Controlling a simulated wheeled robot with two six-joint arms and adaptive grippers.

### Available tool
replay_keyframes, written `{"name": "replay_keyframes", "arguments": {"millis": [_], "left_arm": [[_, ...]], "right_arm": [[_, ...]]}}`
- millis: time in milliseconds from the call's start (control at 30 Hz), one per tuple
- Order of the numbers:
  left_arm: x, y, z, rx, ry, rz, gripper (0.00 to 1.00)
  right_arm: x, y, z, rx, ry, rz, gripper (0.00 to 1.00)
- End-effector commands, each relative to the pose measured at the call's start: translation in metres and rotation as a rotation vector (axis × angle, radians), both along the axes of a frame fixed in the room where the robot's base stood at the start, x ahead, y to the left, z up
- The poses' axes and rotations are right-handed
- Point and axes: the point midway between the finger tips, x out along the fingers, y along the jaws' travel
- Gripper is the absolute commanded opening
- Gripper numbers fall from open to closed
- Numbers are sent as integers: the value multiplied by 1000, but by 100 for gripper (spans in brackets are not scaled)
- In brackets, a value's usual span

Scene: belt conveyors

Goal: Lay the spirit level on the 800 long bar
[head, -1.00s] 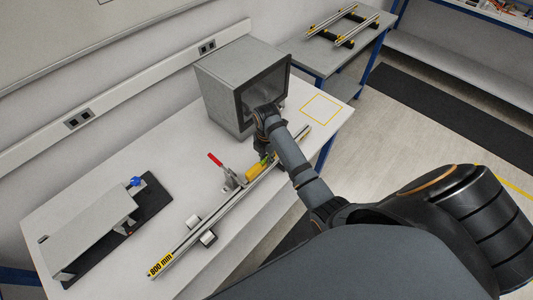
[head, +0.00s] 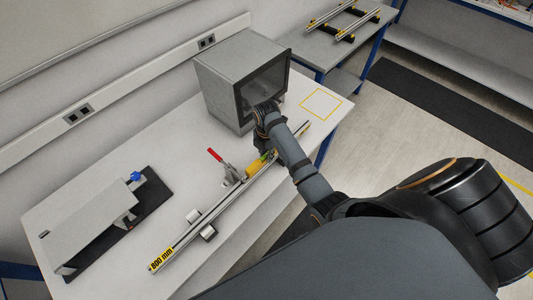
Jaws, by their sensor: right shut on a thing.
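The long aluminium bar with the yellow "800 mm" label (head: 185,242) lies diagonally across the white table in the head view. The yellow spirit level (head: 256,167), with a green part at its far end, is at the far half of the bar, lined up along it. I cannot tell whether it touches the bar or is just above it. My right gripper (head: 265,152) is at the far end of the level and shut on it. The fingertips are small, dark and partly hidden by my right arm. My left gripper is out of view.
A red-handled clamp (head: 227,167) stands beside the bar, close to the level. A grey box with a dark front (head: 225,85) stands behind my right wrist. A grey bench fixture (head: 85,230) is at the left. A yellow-outlined square (head: 321,104) on the table is empty.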

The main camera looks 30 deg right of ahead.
Motion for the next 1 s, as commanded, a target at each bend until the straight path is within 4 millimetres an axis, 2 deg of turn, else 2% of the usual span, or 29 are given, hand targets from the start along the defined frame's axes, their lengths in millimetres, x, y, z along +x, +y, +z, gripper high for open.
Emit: {"name": "replay_keyframes", "arguments": {"millis": [367, 400, 567, 867, 1000], "left_arm": [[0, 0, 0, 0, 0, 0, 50], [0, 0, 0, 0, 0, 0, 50], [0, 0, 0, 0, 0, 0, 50], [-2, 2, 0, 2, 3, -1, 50], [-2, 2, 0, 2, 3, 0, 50]], "right_arm": [[1, 0, -4, 0, -1, 0, 0], [1, 0, -4, 0, -1, 0, 24], [1, 0, -4, 0, -1, 0, 46], [1, 0, -3, 0, 0, 0, 47], [2, 0, 14, -1, -4, 0, 47]]}}
